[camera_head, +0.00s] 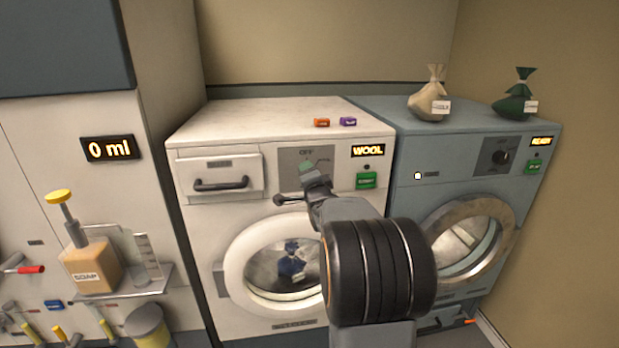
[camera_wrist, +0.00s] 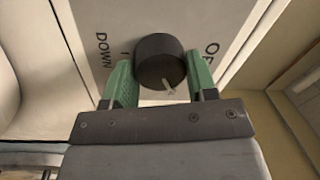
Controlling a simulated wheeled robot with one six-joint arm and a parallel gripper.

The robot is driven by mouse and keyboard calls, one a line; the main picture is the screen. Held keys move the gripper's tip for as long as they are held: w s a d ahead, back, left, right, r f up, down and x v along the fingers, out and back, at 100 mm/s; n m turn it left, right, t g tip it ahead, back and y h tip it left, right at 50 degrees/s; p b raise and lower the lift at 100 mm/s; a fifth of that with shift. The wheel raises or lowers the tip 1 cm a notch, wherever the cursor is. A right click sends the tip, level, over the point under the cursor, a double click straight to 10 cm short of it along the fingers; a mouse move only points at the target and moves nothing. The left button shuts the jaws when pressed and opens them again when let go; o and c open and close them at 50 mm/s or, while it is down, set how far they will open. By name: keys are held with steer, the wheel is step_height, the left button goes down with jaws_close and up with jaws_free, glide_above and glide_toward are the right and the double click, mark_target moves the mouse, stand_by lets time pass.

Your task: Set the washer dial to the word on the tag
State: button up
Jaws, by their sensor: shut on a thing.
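The white washer (camera_head: 193,137) has a grey dial panel (camera_head: 285,157) with "OFF" at its top. Its display (camera_head: 368,151) reads "WOOL". In the wrist view the dark round dial (camera_wrist: 157,47) with a pale pointer mark sits between the green fingers of my gripper (camera_wrist: 160,72), which are shut on it from both sides. Letters reading "DOWN" and part of "OFF" show on the panel. In the head view my gripper (camera_head: 309,174) covers the dial. A beige bag (camera_head: 427,106) and a green bag (camera_head: 513,106) carry white tags, too small to read.
A dark blue item (camera_head: 291,263) lies behind the round door glass. Orange (camera_head: 321,122) and purple (camera_head: 348,121) blocks lie on the washer top. A blue washer (camera_head: 400,160) stands at right. A soap bottle (camera_head: 92,266) and a "0 ml" display (camera_head: 109,149) are at left.

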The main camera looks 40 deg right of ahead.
stand_by(0.3)
steer(key=o, duration=0.9)
steer(key=b+v, duration=0.1)
steer(key=v, duration=1.2)
steer(key=shift+s+a, duration=0.15)
steer(key=shift+s, duration=0.25)
